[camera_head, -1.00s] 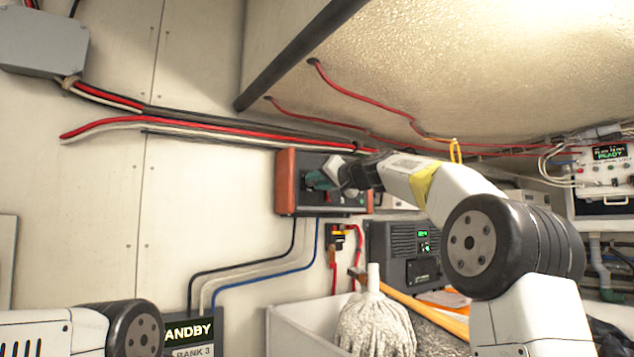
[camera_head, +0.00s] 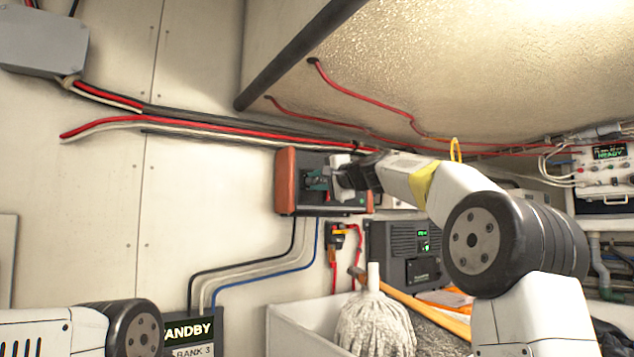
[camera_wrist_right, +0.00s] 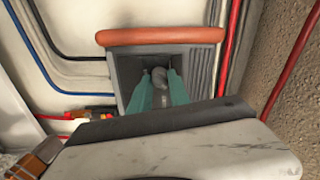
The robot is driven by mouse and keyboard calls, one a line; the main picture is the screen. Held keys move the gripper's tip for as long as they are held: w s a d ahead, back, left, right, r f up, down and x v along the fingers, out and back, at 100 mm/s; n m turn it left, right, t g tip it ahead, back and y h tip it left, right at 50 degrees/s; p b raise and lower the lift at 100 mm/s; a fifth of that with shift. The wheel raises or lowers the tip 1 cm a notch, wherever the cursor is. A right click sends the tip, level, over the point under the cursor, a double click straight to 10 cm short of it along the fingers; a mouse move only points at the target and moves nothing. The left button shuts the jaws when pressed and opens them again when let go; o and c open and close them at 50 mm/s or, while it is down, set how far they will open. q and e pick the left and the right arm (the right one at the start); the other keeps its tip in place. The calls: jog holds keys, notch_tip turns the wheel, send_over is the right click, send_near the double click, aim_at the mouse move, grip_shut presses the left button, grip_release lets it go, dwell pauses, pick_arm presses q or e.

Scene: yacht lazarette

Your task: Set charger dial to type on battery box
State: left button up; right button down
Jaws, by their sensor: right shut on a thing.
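The charger (camera_head: 286,183) is a dark box with orange-brown end panels on the back wall. In the right wrist view the charger (camera_wrist_right: 160,37) shows one orange end and a dark face. My right gripper (camera_head: 316,181) is at that face, its teal fingers shut on a dark grey dial knob (camera_wrist_right: 159,77). The gripper hides the dial's pointer and markings. My left gripper is out of view.
Black, white and blue cables (camera_head: 240,262) run below the charger. A white bin (camera_head: 290,325) with a mop (camera_head: 375,325) stands below. A dark unit (camera_head: 400,250) with a green display is to the right. A sloped ceiling (camera_head: 440,80) is overhead.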

dwell(0.5)
jog(key=c, duration=1.2)
grip_release()
jog(key=shift+c, duration=0.2)
jog(key=shift+d, duration=0.1)
jog(key=v, duration=0.7)
jog(key=shift+s+d, duration=0.15)
jog(key=shift+s, duration=0.2)
jog(key=shift+f, duration=0.1)
